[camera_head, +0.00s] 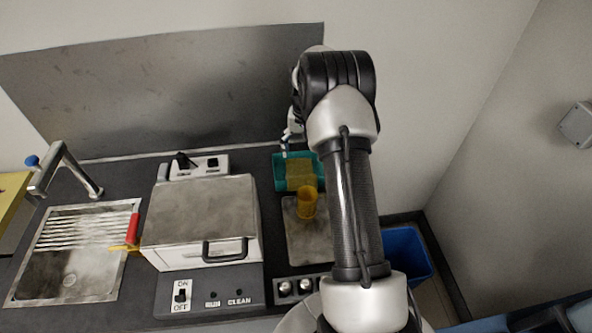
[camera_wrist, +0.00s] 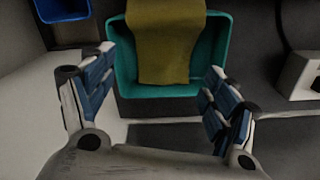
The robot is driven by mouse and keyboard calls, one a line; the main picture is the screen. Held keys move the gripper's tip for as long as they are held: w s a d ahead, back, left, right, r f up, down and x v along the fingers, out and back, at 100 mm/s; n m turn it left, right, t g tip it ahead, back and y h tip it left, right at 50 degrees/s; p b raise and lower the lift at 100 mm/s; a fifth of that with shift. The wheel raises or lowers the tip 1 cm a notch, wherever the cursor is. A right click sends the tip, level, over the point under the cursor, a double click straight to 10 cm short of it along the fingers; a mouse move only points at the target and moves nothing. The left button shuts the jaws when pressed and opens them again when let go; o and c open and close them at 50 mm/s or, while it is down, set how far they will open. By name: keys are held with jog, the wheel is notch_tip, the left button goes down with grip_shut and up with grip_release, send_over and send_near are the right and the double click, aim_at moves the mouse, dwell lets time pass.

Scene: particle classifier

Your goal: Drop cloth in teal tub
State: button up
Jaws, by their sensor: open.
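The teal tub (camera_head: 279,180) stands at the back of the counter, and it also shows in the wrist view (camera_wrist: 213,62). The olive-yellow cloth (camera_wrist: 163,42) lies in the tub and over its near rim; it shows in the head view too (camera_head: 299,173). My gripper (camera_wrist: 156,82) is open, with its two blue-padded fingers spread wide and nothing between them. The cloth is beyond the fingertips, apart from them. In the head view my arm hides part of the gripper, which is just behind and above the tub.
An amber cup (camera_head: 306,204) stands on a grey plate (camera_head: 302,246) in front of the tub. A boxy machine (camera_head: 203,213) with a handle is to the left, then a sink (camera_head: 75,255) with a faucet (camera_head: 62,165). A blue bin (camera_head: 408,258) is at the right.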

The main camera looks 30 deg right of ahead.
notch_tip(320, 180, up, 3)
jog(key=shift+r+p, duration=0.2)
jog(key=shift+p, duration=0.7)
notch_tip(320, 180, up, 12)
dwell(0.3)
